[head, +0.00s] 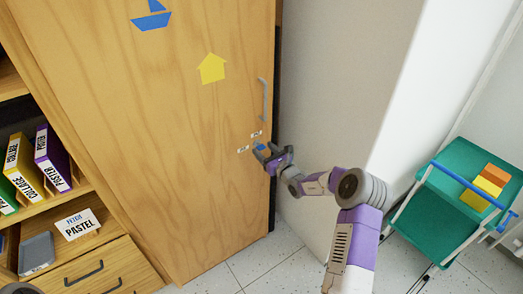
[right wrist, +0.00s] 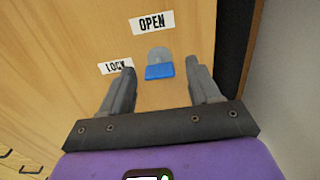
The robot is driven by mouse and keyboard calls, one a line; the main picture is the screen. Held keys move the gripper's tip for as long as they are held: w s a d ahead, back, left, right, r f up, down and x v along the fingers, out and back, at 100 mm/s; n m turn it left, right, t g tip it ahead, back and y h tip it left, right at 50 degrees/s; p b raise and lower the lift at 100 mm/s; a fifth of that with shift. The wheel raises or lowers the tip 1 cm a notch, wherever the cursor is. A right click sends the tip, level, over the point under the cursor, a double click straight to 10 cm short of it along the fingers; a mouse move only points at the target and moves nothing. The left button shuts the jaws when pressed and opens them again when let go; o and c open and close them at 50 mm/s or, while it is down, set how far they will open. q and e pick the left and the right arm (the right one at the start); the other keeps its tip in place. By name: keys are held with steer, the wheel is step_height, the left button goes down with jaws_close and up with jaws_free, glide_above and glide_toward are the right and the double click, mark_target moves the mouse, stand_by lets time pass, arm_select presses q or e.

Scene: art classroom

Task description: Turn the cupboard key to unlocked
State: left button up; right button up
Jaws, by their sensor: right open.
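The cupboard key (right wrist: 159,71) has a blue grip in front of a grey lock plate on the wooden cupboard door (head: 170,150). In the right wrist view an OPEN label (right wrist: 152,22) is above it and a LOCK label (right wrist: 115,67) is to its left. I cannot tell for sure which label the key points to. My right gripper (right wrist: 162,76) is open, with one finger on each side of the key and gaps showing between. In the head view the right gripper (head: 272,155) is at the door's right edge and hides most of the key. My left gripper is out of view.
A grey door handle (head: 262,100) is above the key. A pale wall (head: 335,90) stands close to the right of the door. Shelves with binders (head: 52,158) and a drawer (head: 100,270) are at the left. A green cart (head: 440,190) stands at the right.

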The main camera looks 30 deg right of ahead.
mark_target(260, 146)
steer(key=shift+w+a, duration=0.15)
steer(key=shift+w, duration=1)
steer(key=c, duration=1)
steer(key=shift+c, duration=0.2)
